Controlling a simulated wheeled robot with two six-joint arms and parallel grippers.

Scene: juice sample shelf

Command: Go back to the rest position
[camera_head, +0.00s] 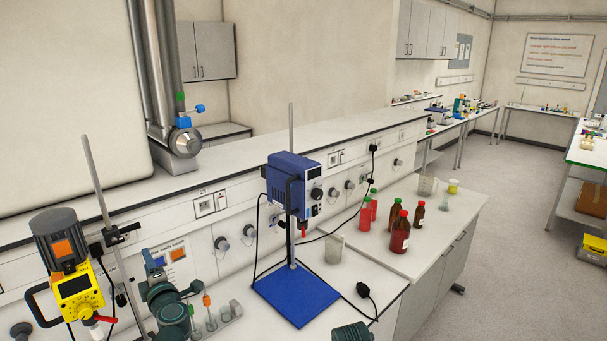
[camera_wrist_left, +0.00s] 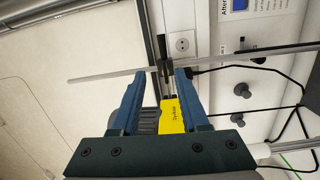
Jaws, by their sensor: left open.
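My left gripper (camera_head: 154,262) is in the lower left of the head view, above the near bench. Its blue fingers point up and away, toward the wall side. In the left wrist view the two fingers of my left gripper (camera_wrist_left: 160,82) stand apart, with nothing held between them. A yellow device (camera_wrist_left: 172,116) with a rod and clamp shows behind the gap between the fingers.
A yellow stirrer (camera_head: 75,288) on a rod stands left of the gripper. Small glassware (camera_head: 211,318) is close on its right. A blue device (camera_head: 292,186) stands on a blue base (camera_head: 296,295). Red bottles (camera_head: 400,234) and a beaker (camera_head: 428,187) stand farther right.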

